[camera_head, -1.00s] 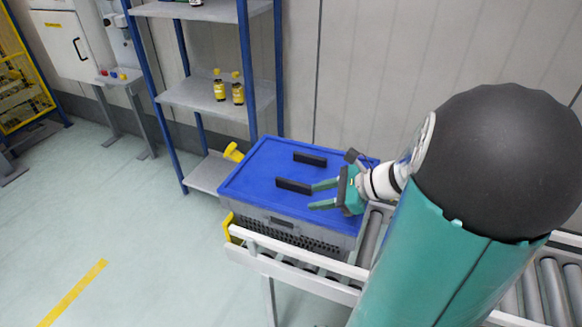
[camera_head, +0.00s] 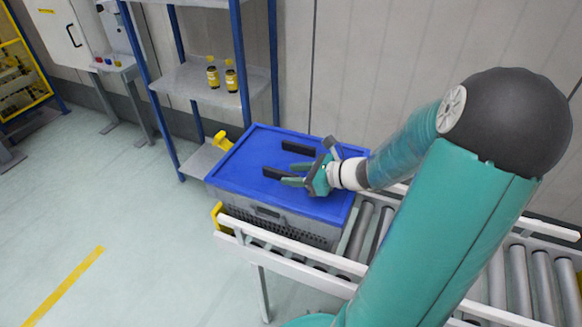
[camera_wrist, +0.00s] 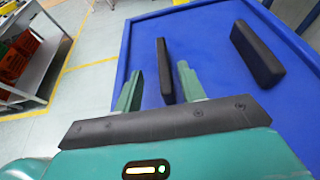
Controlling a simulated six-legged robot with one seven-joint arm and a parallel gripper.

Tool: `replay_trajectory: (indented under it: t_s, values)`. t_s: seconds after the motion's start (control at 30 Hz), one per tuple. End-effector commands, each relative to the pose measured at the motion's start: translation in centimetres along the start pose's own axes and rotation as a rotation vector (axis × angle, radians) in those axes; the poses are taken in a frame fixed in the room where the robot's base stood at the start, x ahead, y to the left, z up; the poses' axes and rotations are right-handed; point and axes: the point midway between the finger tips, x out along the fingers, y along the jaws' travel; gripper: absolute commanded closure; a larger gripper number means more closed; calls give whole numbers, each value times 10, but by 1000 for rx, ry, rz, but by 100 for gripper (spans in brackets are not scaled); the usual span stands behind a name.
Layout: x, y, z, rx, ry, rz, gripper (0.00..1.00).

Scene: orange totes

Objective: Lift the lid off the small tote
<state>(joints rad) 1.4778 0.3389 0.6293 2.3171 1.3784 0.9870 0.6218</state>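The small tote (camera_head: 290,224) is a grey crate with mesh sides, standing on the roller conveyor. Its blue lid (camera_head: 240,172) lies on top and also shows in the wrist view (camera_wrist: 215,45). The lid carries two black upright handles, a near one (camera_head: 277,173) and a far one (camera_head: 299,148). In the wrist view the near handle (camera_wrist: 165,70) stands between my two green fingers, and the other handle (camera_wrist: 257,52) is to the right. My gripper (camera_wrist: 160,88) is open, with a gap on both sides of the handle. It also shows in the head view (camera_head: 291,174).
The roller conveyor (camera_head: 362,232) runs right from under the tote, with a white side rail. A blue-posted shelf (camera_head: 195,85) with two yellow bottles (camera_head: 222,76) stands behind left. The floor (camera_head: 150,240) at front left is clear.

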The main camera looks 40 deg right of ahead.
Motion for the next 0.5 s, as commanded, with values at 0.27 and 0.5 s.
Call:
replay_trajectory:
  t_s: [0.27, 0.5]
  values:
    - [39, -5, 1, 1, -2, 5, 60]
    - [47, -6, 1, -1, 0, 1, 60]
